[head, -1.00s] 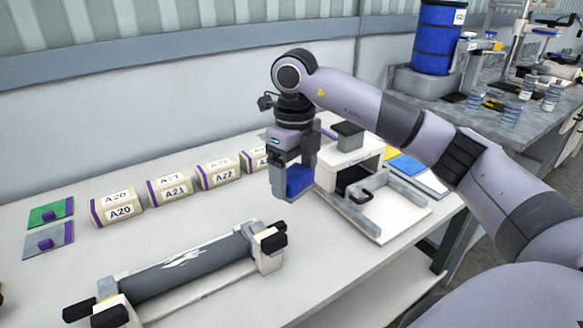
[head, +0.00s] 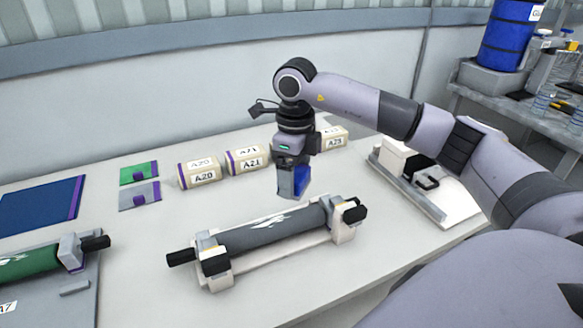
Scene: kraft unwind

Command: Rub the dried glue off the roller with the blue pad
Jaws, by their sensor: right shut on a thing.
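The grey roller (head: 268,233) lies across a white stand with black end knobs, in the middle of the table in the head view. White patches of dried glue show on its upper side. My right gripper (head: 292,192) points down and is shut on the blue pad (head: 301,181). It holds the pad above and behind the roller, apart from it. The gripper partly hides the pad. My left gripper is not in view.
A green roller (head: 28,260) is at far left, a white and grey fixture (head: 420,185) at right. Bare table lies in front.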

